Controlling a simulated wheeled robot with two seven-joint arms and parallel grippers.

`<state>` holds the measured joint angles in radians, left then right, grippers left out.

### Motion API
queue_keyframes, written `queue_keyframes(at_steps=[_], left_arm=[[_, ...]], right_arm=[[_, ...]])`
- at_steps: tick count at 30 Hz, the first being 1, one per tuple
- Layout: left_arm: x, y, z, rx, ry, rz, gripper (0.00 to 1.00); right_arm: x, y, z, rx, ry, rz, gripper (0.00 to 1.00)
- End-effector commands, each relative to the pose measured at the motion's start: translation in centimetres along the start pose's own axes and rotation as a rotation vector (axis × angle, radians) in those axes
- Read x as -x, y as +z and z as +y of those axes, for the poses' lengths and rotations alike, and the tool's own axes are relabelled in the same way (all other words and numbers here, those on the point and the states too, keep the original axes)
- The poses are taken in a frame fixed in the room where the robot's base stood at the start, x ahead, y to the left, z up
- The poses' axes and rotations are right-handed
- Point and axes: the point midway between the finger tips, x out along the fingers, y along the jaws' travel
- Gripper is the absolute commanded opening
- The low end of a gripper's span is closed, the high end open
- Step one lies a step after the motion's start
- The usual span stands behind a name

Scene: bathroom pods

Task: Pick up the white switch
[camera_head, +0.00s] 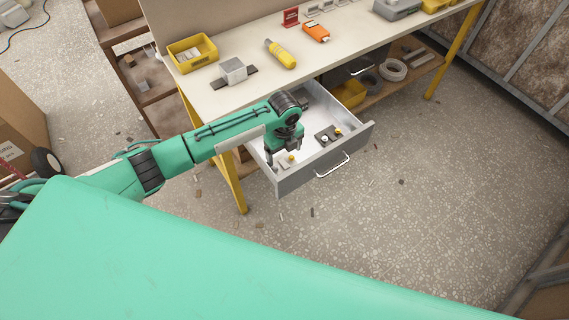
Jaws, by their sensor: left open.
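An open grey drawer (292,180) juts out from under the workbench. In it, a small white piece, probably the white switch (283,164), lies near the front left with a small yellow part (291,157) at its side. A dark switch plate (328,135) with small pale and yellow knobs lies farther right in the drawer. My left gripper (281,154) is open, points down and is over the left part of the drawer, just above the white piece. I cannot tell whether its fingers touch anything. My right gripper is not in view.
The workbench top (235,98) holds a yellow bin (192,53), a grey block on a dark base (233,70), a yellow tool (280,54) and an orange device (316,31). A yellow bench leg (232,185) stands left of the drawer. The floor at right is mostly clear.

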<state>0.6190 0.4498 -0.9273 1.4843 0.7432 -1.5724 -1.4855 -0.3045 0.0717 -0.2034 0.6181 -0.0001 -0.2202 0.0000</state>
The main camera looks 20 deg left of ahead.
Motion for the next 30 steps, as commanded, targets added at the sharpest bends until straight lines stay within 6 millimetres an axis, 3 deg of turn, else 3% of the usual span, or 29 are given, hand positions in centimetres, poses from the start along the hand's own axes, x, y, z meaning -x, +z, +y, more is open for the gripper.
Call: queue_keyframes(at_steps=[10, 19, 24, 30], left_arm=[[-4.7, 0.0, 0.0, 0.002, 0.001, 0.001, 0.84], [-5.3, 0.0, 0.0, 0.0, -0.001, -0.001, 0.84], [-5.3, 0.0, 0.0, 0.0, -0.001, -0.001, 0.54], [-5.3, 0.0, 0.0, 0.001, -0.001, -0.001, 0.54]], right_arm=[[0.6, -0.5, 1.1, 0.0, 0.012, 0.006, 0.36], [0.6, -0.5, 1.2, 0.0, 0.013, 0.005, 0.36], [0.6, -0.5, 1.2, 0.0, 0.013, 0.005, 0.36], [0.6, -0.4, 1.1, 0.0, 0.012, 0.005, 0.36]])
